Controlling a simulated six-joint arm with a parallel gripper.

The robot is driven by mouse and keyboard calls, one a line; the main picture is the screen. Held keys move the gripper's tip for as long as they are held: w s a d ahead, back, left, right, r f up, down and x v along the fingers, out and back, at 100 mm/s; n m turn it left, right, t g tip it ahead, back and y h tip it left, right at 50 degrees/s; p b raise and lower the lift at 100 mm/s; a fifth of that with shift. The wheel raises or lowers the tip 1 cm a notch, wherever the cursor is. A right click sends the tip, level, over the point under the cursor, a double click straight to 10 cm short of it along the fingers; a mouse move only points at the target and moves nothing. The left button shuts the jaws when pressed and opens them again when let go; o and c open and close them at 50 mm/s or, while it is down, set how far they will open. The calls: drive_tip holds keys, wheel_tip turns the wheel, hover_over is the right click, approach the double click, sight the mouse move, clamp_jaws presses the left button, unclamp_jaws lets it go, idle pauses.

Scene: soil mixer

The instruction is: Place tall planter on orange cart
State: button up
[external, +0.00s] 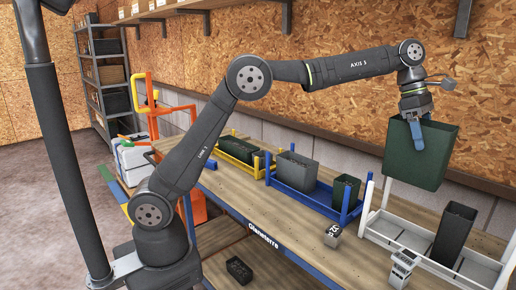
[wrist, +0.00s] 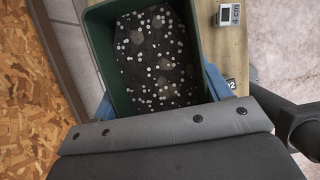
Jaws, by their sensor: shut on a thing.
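My gripper (external: 420,128) is shut on a large dark green planter (external: 414,160) and holds it in the air above the white rack at the right. In the wrist view the planter (wrist: 97,45) is between the blue fingers, filled with dark soil with white specks. A tall, narrow, dark planter (external: 455,232) stands upright in the white rack, below the held one. An orange frame (external: 151,112), which looks like the orange cart, stands at the left beyond the bench end. My arm hides part of it.
The wooden bench (external: 285,222) carries a blue rack (external: 300,197) with two planters and a yellow rack (external: 250,167) with a green planter. A small labelled block (external: 333,235) and a small display device (external: 402,268) sit near the front edge. A dark pole stands at the left.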

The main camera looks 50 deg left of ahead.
drive_tip(key=w+a+n+t, duration=0.1)
drive_tip(key=w+a+n, duration=0.2)
drive_tip(key=w+a, duration=0.9)
drive_tip(key=w+a+f+n+t+y, duration=0.1)
drive_tip(key=w+a+n, duration=0.2)
drive_tip(key=a, duration=1.2)
drive_tip(key=w+a+f+n+t, duration=0.1)
drive_tip(key=w+a+f+n, duration=0.15)
drive_tip(key=a, duration=1.35)
drive_tip(key=w+a+f+n+t+y, duration=0.1)
drive_tip(key=w+a+n, duration=0.25)
drive_tip(key=a, duration=1.15)
drive_tip(key=s+a+f+n+y, duration=0.15)
drive_tip(key=s+a, duration=0.25)
drive_tip(key=a, duration=0.7)
drive_tip(key=s+a+f+n, duration=0.1)
drive_tip(key=s+a+n, duration=0.25)
drive_tip(key=a, duration=0.75)
drive_tip(key=s+a+f+n+y, duration=0.1)
drive_tip(key=s+a, duration=0.3)
drive_tip(key=a, duration=0.7)
drive_tip(key=s+a+f+n+y, duration=0.2)
drive_tip(key=s+a+n, duration=0.2)
drive_tip(key=s+a, duration=1.15)
drive_tip(key=s+x, duration=0.2)
drive_tip(key=x, duration=0.7)
drive_tip(key=shift+w+f, duration=0.15)
drive_tip(key=shift+f, duration=0.6)
